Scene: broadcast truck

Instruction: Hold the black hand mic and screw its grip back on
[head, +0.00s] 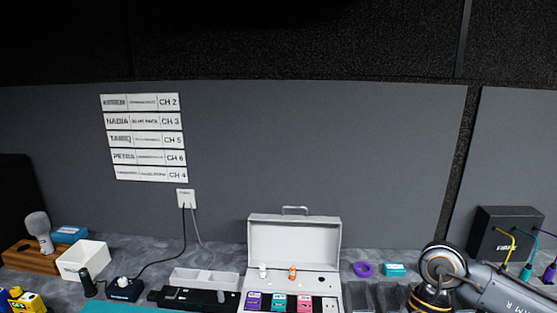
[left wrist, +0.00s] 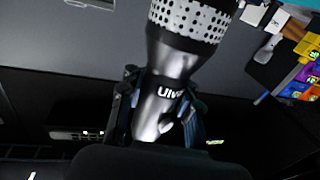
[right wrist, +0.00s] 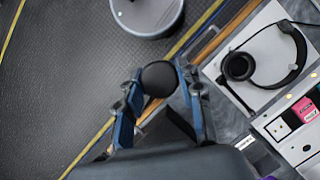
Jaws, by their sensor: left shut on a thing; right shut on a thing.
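In the left wrist view, the hand mic (left wrist: 172,60) has a perforated silver head and a dark glossy body with white lettering. My left gripper (left wrist: 158,98) is shut around its body, with the head pointing up in the picture. The lower end of the mic is hidden behind the gripper. In the right wrist view, my right gripper (right wrist: 160,82) is shut on a black round-ended piece (right wrist: 159,77), which looks like the grip seen end-on. No contact between mic and grip shows. Neither gripper shows in the head view; only my right arm does, at lower right.
Another mic (head: 38,228) stands in a wooden block (head: 28,256) at the left, beside a white box (head: 82,261). An open white case (head: 293,246) holds coloured packs. A headset (right wrist: 262,62) lies on a white surface. A round grey-topped object (right wrist: 147,12) stands on the floor.

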